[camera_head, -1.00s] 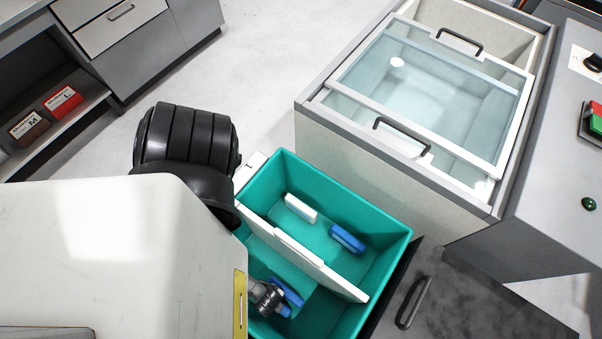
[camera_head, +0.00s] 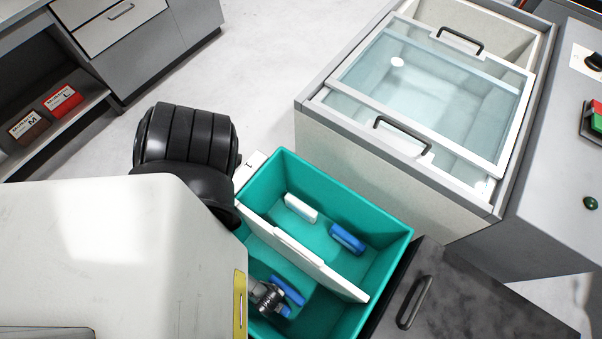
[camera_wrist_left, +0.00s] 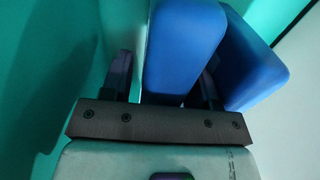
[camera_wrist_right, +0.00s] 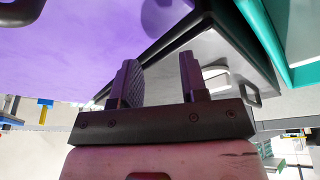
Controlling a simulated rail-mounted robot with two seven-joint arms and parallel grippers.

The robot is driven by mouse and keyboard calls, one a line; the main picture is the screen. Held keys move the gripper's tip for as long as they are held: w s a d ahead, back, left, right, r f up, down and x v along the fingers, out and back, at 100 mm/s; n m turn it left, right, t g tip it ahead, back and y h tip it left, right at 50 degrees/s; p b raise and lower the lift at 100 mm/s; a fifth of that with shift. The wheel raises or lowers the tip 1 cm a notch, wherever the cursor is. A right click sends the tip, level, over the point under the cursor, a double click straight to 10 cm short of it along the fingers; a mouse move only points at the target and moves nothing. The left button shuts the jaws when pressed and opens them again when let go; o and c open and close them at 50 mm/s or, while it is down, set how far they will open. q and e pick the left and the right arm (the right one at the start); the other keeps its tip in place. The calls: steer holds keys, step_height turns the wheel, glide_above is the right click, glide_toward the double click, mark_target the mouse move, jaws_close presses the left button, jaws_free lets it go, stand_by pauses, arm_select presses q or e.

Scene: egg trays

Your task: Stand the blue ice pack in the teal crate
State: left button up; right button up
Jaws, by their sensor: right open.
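The teal crate (camera_head: 379,263) has a white divider (camera_head: 310,262) across it. My left gripper (camera_head: 277,298) reaches down into the near compartment. Two blue ice packs stand side by side there in the left wrist view. One blue ice pack (camera_wrist_left: 178,50) is between my left fingers (camera_wrist_left: 165,85); narrow gaps seem to show beside it, and the grip is unclear. The second blue pack (camera_wrist_left: 255,62) is just right of the right finger. Blue also shows beside the gripper in the head view (camera_head: 290,290). My right gripper (camera_wrist_right: 165,85) is open and empty.
The far compartment holds a white block (camera_head: 300,207) and a blue block (camera_head: 347,238). A glass-lidded chest (camera_head: 345,160) stands behind the crate. A dark speckled surface with a handle (camera_head: 414,302) adjoins its right side.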

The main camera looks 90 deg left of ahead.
arm_select(q)
steer(key=shift+o, duration=0.6)
arm_select(e)
steer(key=shift+a, duration=0.1)
arm_select(q)
step_height(320, 180, up, 13)
steer(key=p, duration=0.6)
steer(key=shift+f, duration=0.2)
steer(key=shift+r+p, duration=0.3)
steer(key=shift+r, duration=0.3)
arm_select(e)
step_height(320, 180, up, 7)
steer(key=shift+f, duration=0.15)
